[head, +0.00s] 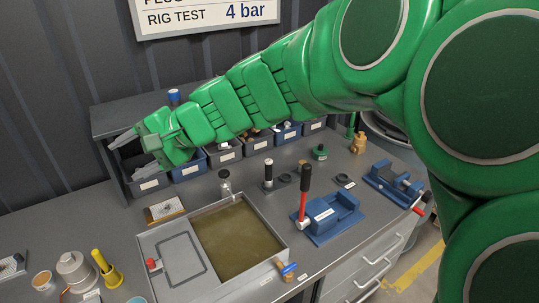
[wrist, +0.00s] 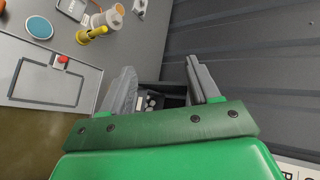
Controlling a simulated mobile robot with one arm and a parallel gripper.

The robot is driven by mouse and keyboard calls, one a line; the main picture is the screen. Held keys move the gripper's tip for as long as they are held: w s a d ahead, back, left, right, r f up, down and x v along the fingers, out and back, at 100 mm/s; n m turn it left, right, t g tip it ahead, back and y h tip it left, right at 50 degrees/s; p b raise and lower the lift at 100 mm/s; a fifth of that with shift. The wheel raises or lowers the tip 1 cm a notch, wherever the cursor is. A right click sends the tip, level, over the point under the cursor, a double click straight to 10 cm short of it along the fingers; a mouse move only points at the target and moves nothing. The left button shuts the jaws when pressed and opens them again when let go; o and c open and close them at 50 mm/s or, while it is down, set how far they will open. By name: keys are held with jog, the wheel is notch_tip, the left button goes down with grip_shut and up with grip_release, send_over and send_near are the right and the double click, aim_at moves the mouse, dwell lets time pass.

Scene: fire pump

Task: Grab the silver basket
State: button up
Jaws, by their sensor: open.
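No thing is clearly a silver basket. A pale, silvery round part (head: 76,270) stands on the bench at the lower left, beside a yellow funnel-like part (head: 107,268); I cannot tell if it is the basket. It also shows at the top of the wrist view (wrist: 112,17). My gripper (head: 133,153) is open and empty, raised at the left end of the bin shelf, away from that part. In the wrist view, the fingers (wrist: 158,68) are spread, with a dark bin of small parts (wrist: 152,98) behind them.
A grey tank (head: 268,230) of murky liquid stands mid-bench. A blue pump with a red lever (head: 328,220) and a blue vise (head: 395,180) are to its right. Labelled bins (head: 188,172) line the back under a shelf (head: 120,117). The corrugated wall (head: 60,100) is close behind.

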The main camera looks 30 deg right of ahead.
jog(key=w+d+r+m+t, duration=0.3)
jog(key=w+d+m+t, duration=0.15)
jog(key=w+d, duration=0.25)
jog(key=m+t+h, duration=0.2)
jog(key=m+h, duration=1.3)
jog(key=m, duration=1.2)
send_over(301, 163)
jog(key=s, duration=0.5)
notch_tip(301, 163, down, 14)
jog(key=shift+n+g, duration=0.25)
jog(key=f, duration=2)
jog(key=shift+s+a+f, duration=0.1)
jog(key=shift+a+f, duration=0.1)
jog(key=shift+f, duration=0.2)
jog(key=shift+x, duration=1.35)
jog(key=shift+w+d+f, duration=0.1)
jog(key=shift+w, duration=0.7)
jog(key=shift+w+d+f, duration=0.1)
jog(key=shift+w+d, duration=0.05)
jog(key=shift+w, duration=0.6)
jog(key=shift+x, duration=1.05)
